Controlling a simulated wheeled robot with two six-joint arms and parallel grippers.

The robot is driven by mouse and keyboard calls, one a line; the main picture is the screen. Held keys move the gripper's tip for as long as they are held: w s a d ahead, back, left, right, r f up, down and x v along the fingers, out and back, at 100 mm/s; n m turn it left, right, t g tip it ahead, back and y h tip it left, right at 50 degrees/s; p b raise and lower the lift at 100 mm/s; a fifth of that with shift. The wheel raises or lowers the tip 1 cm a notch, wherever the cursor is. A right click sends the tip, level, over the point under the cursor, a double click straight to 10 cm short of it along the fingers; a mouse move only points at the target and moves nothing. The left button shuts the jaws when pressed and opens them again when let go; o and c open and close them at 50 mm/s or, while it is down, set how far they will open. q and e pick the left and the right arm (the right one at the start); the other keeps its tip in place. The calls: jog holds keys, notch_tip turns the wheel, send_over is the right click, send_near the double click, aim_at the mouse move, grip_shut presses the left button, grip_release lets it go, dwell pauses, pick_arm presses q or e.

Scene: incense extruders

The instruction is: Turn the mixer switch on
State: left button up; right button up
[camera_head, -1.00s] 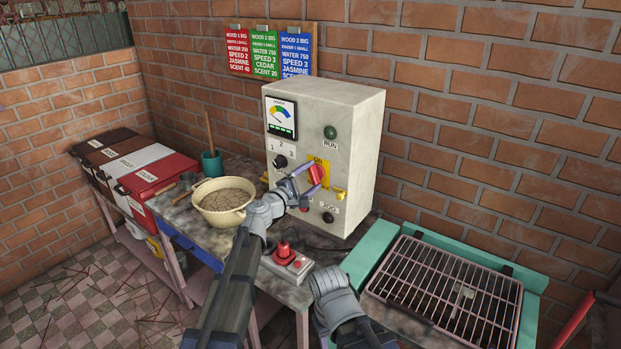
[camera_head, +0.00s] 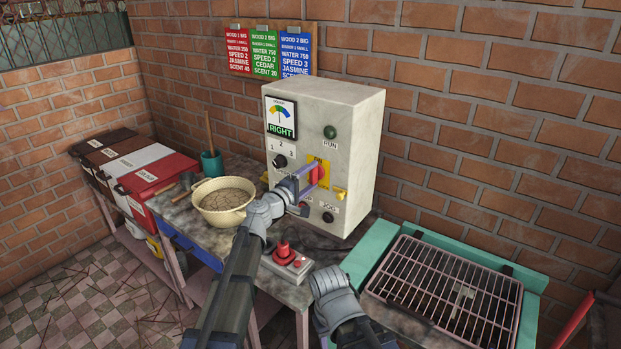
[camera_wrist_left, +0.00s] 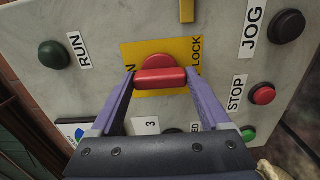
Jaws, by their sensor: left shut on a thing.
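The mixer control box (camera_head: 354,110) is a pale upright cabinet against the brick wall. Its red switch handle (camera_head: 319,171) sits on a yellow plate (camera_head: 327,186) lettered ON at the top. In the left wrist view the red handle (camera_wrist_left: 158,79) lies between the purple fingers of my left gripper (camera_wrist_left: 160,76), and "LOCK" shows on the plate's right side. In the head view my left gripper (camera_head: 314,176) is at the box face, shut on this handle. My right arm shows at the bottom, but its gripper is not visible.
Nearby on the box are a green RUN lamp (camera_head: 330,132), a black speed knob (camera_head: 280,161) and a JOG button (camera_head: 328,217). A wire rack (camera_head: 447,290) lies at the right.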

pick_arm(q)
jog(key=o, duration=1.2)
jog(key=v, duration=0.8)
jog(key=shift+d+f, duration=0.1)
